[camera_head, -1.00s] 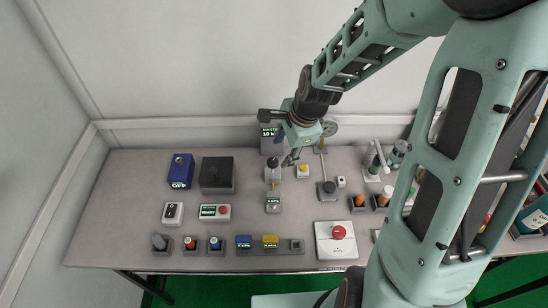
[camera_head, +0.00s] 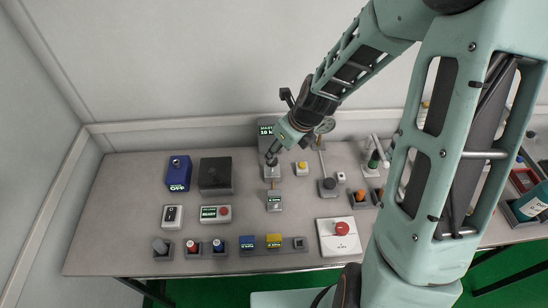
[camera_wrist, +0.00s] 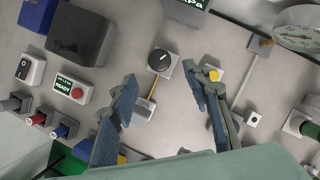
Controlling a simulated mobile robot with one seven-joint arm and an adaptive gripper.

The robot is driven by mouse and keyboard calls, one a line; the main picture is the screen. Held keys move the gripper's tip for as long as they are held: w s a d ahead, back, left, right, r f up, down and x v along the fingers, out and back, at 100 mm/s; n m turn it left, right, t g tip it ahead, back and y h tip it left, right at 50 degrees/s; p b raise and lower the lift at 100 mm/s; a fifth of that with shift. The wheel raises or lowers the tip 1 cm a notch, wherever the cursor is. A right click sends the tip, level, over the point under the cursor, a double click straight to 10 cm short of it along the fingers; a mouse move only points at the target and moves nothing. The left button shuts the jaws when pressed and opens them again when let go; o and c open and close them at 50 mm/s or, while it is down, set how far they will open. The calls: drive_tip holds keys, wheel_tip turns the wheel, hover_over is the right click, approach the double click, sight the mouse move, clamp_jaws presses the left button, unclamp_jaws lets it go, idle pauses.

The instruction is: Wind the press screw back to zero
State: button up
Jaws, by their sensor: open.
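A round black knob with a white mark, apparently the press screw (camera_wrist: 159,61), sits on a square grey base. In the wrist view it lies between and beyond my open fingertips, with a gap on both sides. My gripper (camera_wrist: 161,78) is open and empty, pointing down at it. In the head view my gripper (camera_head: 272,157) is over the knob's grey base (camera_head: 271,172) and hides most of the knob. A yellow line runs from the base to a small grey display unit (camera_head: 274,201). A larger display reading in kPa (camera_wrist: 190,3) stands behind; its figure is cut off in the wrist view.
A yellow button box (camera_head: 301,168) stands close right of the knob. A dark box (camera_head: 215,175) and blue tester (camera_head: 179,172) are to the left. A dial gauge (camera_wrist: 300,29) is at the back right. Bare table (camera_head: 245,185) lies left of the knob.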

sight(274, 161)
drive_tip(key=x, duration=0.6)
drive_tip(key=shift+w+f, duration=0.1)
drive_tip(key=shift+f, duration=0.25)
drive_tip(key=shift+c, duration=0.6)
drive_tip(key=c, duration=1)
